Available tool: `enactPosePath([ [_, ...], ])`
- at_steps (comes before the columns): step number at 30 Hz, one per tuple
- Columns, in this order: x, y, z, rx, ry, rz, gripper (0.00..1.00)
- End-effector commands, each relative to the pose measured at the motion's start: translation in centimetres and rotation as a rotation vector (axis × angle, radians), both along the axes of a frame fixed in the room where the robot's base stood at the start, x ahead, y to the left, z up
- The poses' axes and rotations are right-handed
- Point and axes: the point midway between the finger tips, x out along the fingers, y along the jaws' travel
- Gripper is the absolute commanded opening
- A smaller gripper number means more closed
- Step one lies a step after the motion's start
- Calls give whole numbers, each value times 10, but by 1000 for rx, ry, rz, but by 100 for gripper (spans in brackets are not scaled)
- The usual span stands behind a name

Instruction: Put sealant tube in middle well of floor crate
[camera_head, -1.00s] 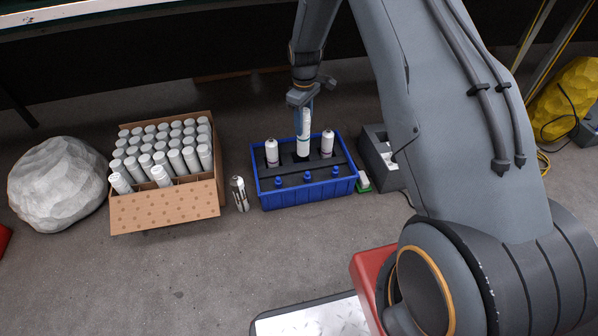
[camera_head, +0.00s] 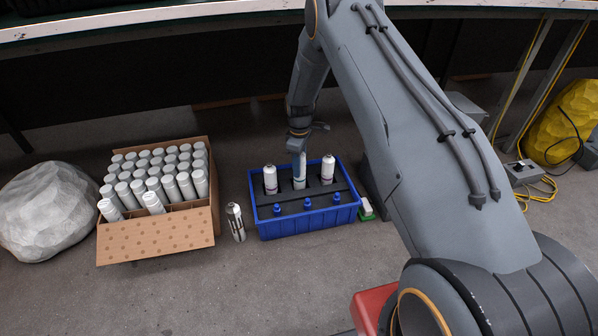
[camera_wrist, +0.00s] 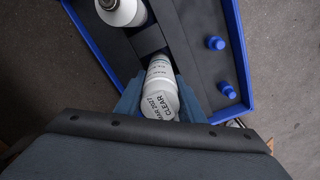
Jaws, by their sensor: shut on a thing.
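The blue floor crate (camera_head: 310,223) has a black insert with a back row of wells. My gripper (camera_head: 298,153) is over the middle well, shut on the white sealant tube (camera_head: 299,174). The tube stands about upright, its lower part down in the middle well; whether it touches the bottom is hidden. Two similar tubes stand in the left well (camera_head: 270,179) and right well (camera_head: 328,170). In the wrist view, the held tube (camera_wrist: 160,92) shows its "CLEAR" lettering between my fingers.
Several small blue-capped items (camera_head: 307,203) stand along the crate's front. A loose can (camera_head: 235,221) stands left of the crate. A cardboard box (camera_head: 155,238) full of white tubes is further left, beside a pale rock (camera_head: 45,205). A grey box sits behind my arm at right.

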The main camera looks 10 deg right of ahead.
Motion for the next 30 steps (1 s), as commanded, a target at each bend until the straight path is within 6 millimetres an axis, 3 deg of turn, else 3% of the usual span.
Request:
enactPosePath([
  [3,1,0,-16,0,-1,0,2],
  [15,1,0,-19,0,-1,-1,2],
  [16,0,0,-20,-1,-1,-1,38],
  [19,0,0,-19,-1,-1,-1,54],
  [30,0,0,-14,0,-1,-1,54],
])
